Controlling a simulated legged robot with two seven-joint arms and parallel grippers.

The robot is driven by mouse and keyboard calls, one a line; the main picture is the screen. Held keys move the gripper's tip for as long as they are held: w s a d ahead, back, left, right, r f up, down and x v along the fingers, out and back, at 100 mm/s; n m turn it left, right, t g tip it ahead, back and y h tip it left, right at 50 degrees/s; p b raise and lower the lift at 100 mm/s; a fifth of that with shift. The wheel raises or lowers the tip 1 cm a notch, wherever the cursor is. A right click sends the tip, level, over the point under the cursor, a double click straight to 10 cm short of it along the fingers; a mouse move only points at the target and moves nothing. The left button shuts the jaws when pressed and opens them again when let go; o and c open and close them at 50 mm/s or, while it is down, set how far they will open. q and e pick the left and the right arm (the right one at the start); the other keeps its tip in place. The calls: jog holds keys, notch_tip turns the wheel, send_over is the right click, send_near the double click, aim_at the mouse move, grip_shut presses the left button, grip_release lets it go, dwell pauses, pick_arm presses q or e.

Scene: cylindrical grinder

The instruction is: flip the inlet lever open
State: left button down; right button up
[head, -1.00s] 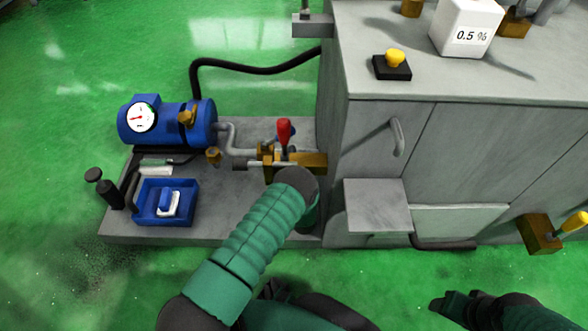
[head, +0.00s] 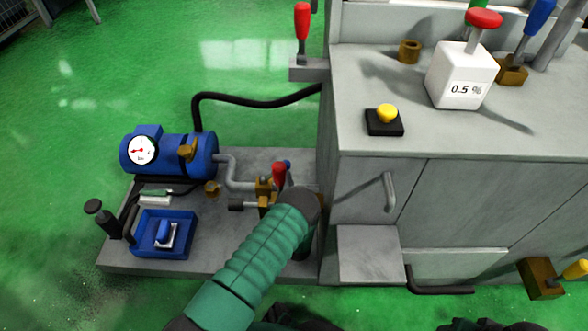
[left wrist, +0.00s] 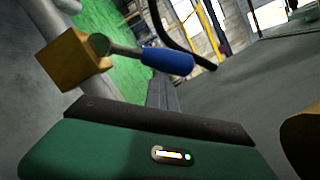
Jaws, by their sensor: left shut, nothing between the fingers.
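Beside the blue pump, a brass valve block (head: 265,189) carries a red-handled lever (head: 279,174) standing up. A blue-handled lever (head: 287,164) shows just behind it. I cannot tell from any marking which one is the inlet lever. In the left wrist view, the blue lever (left wrist: 165,60) sticks out sideways from a brass block (left wrist: 72,60), beyond my left gripper (left wrist: 150,120) and apart from it. My left gripper is shut and empty. In the head view my left forearm and wrist hide it, just right of and in front of the valve. My right gripper is not in view.
The blue pump (head: 170,153) with a gauge and a blue tray (head: 164,232) stand on a grey base plate. The grey cabinet (head: 370,190) closes off the right side, with a ledge (head: 370,254) low on its front. Green floor (head: 70,170) lies open at left.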

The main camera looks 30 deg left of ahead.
pick_arm(q)
jog(key=shift+s+a+r, duration=0.2)
jog(key=shift+r, duration=0.25)
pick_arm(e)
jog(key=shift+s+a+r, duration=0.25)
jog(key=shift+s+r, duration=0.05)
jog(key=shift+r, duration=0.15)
pick_arm(q)
jog(key=p+v, duration=0.5)
jog(key=v, duration=0.7)
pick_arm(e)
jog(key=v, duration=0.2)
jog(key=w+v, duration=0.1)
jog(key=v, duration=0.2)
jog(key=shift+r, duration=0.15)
